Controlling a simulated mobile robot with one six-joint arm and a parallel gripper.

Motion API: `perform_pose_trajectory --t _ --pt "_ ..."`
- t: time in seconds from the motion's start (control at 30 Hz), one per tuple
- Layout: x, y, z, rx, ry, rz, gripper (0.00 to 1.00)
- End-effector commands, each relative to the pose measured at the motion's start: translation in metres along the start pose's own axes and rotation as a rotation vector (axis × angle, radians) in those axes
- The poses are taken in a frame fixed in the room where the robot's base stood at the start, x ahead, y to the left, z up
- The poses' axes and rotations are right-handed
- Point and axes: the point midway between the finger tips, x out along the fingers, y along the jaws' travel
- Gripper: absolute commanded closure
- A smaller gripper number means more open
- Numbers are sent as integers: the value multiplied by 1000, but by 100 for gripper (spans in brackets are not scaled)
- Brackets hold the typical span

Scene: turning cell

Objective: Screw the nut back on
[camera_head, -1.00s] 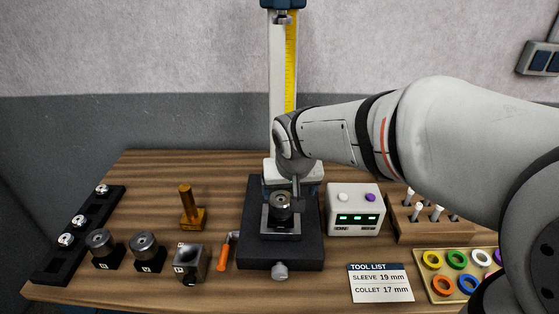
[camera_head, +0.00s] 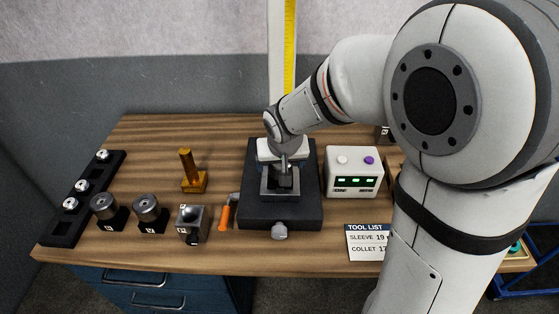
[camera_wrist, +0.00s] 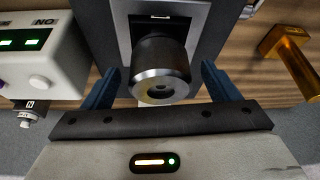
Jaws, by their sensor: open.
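A round steel nut-like part (camera_wrist: 163,66) with a bevelled rim and a central hole sits in the dark fixture (camera_wrist: 103,22) in the wrist view. My gripper (camera_wrist: 160,72) is open, with one blue finger on each side of this part and a gap visible on both sides. In the head view my gripper (camera_head: 284,172) is over the fixture on its black base (camera_head: 268,212) and hides most of the part. Two similar round steel parts, a left one (camera_head: 104,205) and a right one (camera_head: 147,207), stand on black holders at the left.
A brass post (camera_head: 188,172) stands left of the fixture. An orange-handled tool (camera_head: 225,217) and a steel block (camera_head: 192,222) are near its left side. A white box with green displays (camera_head: 352,172) stands close on the right. A tool list card (camera_head: 366,242) lies in front.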

Motion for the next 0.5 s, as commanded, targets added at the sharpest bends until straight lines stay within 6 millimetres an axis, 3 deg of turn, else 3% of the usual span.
perform_pose_trajectory --t 0.5 --pt "0 -1 0 -1 0 0 57"
